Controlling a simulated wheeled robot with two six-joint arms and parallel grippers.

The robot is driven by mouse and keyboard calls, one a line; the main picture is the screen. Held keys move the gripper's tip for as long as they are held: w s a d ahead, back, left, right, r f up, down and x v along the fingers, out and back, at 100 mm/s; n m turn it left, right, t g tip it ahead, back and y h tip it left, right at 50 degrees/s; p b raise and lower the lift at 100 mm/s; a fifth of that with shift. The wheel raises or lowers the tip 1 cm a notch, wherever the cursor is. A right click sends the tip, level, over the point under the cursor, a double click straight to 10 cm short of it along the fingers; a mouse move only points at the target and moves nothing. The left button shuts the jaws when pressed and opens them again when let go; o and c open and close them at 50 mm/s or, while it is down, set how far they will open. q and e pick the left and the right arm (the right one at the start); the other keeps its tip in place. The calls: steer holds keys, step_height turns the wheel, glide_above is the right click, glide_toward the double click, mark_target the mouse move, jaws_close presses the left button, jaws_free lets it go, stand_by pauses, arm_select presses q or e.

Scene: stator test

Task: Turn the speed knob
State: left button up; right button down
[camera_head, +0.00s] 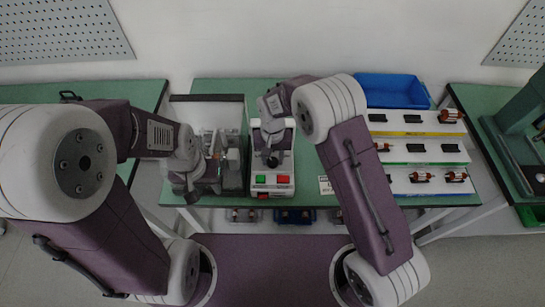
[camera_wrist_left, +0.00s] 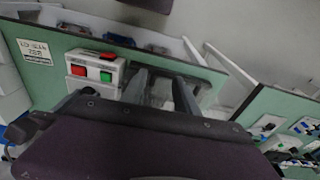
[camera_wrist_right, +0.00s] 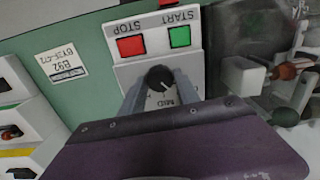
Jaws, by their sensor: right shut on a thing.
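The white control box (camera_head: 284,168) stands on the green bench in the middle of the head view, with a green and a red button at its front. My right gripper (camera_head: 271,155) is over its top face. In the right wrist view the black speed knob (camera_wrist_right: 158,78) sits between the fingertips of my right gripper (camera_wrist_right: 160,86), which is shut on it. A pale mark shows on the knob, and part of a printed scale lies beside it. My left gripper (camera_head: 188,192) is open and empty, left of the box; its parted fingers show in the left wrist view (camera_wrist_left: 160,88).
A clear-walled test fixture (camera_head: 233,150) stands left of the box, close to my left gripper. A blue bin (camera_head: 392,90) and white racks (camera_head: 425,157) with several rotor parts are at the right. A printed label (camera_wrist_right: 61,62) lies on the green bench beside the box.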

mark_target(272, 161)
steer(key=m+p, duration=0.1)
steer(key=m, duration=0.6)
stand_by(0.6)
steer(key=c, duration=0.9)
jaws_free()
step_height(272, 161, up, 9)
steer(key=shift+r+b, duration=0.1)
steer(key=shift+b, duration=0.55)
